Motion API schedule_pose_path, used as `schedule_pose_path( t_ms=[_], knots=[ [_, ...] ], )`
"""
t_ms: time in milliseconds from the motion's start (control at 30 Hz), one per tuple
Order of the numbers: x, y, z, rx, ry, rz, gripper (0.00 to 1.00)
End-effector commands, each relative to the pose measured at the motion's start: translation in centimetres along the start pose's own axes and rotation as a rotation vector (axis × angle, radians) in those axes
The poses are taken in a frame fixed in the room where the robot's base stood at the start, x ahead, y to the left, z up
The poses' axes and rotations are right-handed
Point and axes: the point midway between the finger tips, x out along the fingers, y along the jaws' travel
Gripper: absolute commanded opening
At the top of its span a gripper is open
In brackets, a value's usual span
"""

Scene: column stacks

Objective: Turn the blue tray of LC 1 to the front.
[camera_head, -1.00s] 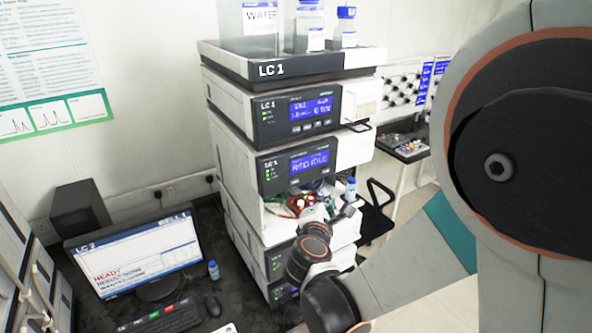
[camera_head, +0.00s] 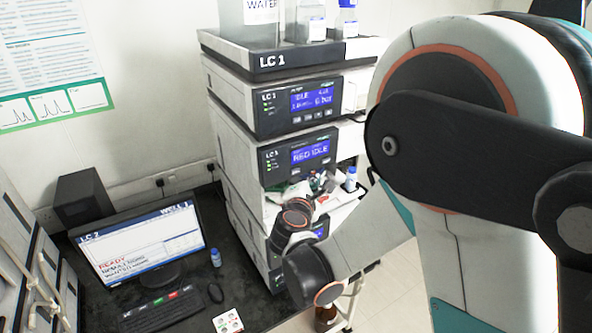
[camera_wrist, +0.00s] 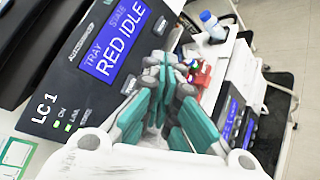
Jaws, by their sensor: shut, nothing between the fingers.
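The LC 1 stack (camera_head: 240,170) stands in the middle of the head view. Its autosampler display (camera_head: 310,151) reads RED IDLE; the wrist view shows the same display (camera_wrist: 116,43) with the labels TRAY and STATE. Below it is an open bay with small red, green and white items (camera_wrist: 202,75), partly hidden by my gripper. I cannot make out a blue tray there. My gripper (camera_wrist: 171,66) is shut and empty, its teal fingers in front of the autosampler beside the display. In the head view my wrist hides part of the bay.
A blue-capped bottle (camera_head: 351,179) stands at the bay's right, also in the wrist view (camera_wrist: 211,26). Larger bottles (camera_head: 310,22) stand on top of the stack. The LC 2 monitor (camera_head: 140,245) and keyboard (camera_head: 160,310) are on the dark bench at left.

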Motion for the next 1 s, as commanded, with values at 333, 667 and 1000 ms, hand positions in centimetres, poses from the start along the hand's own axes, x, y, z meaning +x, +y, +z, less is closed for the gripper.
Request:
schedule_pose_path(
  t_ms=[333,667,1000],
  knots=[
    [2.0,1.4,-1.4,0.0,0.0,0.0,0.0],
    [2.1,1.5,-1.5,0.0,0.0,0.0,0.0],
    [2.1,1.5,-1.5,0.0,0.0,0.0,0.0]
  ],
)
